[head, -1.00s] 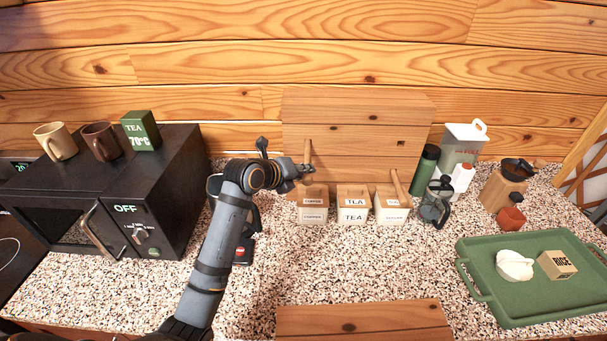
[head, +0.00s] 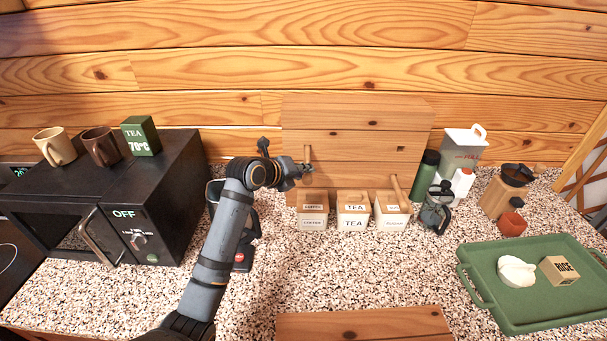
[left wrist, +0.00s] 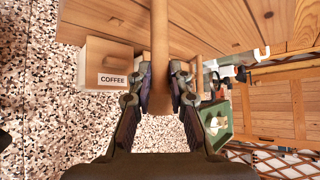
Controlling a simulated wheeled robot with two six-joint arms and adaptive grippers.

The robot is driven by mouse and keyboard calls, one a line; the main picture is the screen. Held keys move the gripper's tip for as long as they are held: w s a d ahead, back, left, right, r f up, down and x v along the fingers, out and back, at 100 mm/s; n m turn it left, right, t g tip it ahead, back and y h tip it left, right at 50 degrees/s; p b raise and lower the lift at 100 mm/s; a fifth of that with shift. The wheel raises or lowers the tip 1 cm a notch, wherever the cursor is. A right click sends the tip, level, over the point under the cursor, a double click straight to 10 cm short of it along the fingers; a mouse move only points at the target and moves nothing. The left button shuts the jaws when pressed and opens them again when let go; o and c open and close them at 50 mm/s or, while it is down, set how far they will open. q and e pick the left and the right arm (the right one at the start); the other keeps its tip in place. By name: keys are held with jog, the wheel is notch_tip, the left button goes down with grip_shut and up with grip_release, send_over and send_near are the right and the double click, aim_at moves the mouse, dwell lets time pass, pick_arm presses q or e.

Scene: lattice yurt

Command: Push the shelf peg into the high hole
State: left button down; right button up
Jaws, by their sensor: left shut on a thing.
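My left gripper (head: 304,170) is shut on a wooden shelf peg (head: 308,155) in front of the left part of the wooden board (head: 345,163). In the left wrist view the peg (left wrist: 160,45) runs up from between the fingertips (left wrist: 160,92); I cannot tell whether its far end touches the board. A small dark square (head: 401,149), which looks like a hole, shows right of the board's middle. Any hole behind the peg is hidden. A second peg (head: 397,188) slants out above the sugar canister. My right gripper is out of view.
Coffee (head: 313,212), tea (head: 353,212) and sugar (head: 392,213) canisters stand before the board, close below the gripper. A black microwave (head: 172,195) is at left. A green flask (head: 425,175) and French press (head: 438,208) stand right; a green tray (head: 490,292) lies at front right.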

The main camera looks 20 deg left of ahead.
pick_arm(q)
jog(key=shift+w+a, duration=0.15)
jog(key=shift+w, duration=0.3)
jog(key=c, duration=1.2)
grip_release()
jog(key=shift+w, duration=0.1)
jog(key=shift+o, duration=0.2)
jog(key=v, duration=1.2)
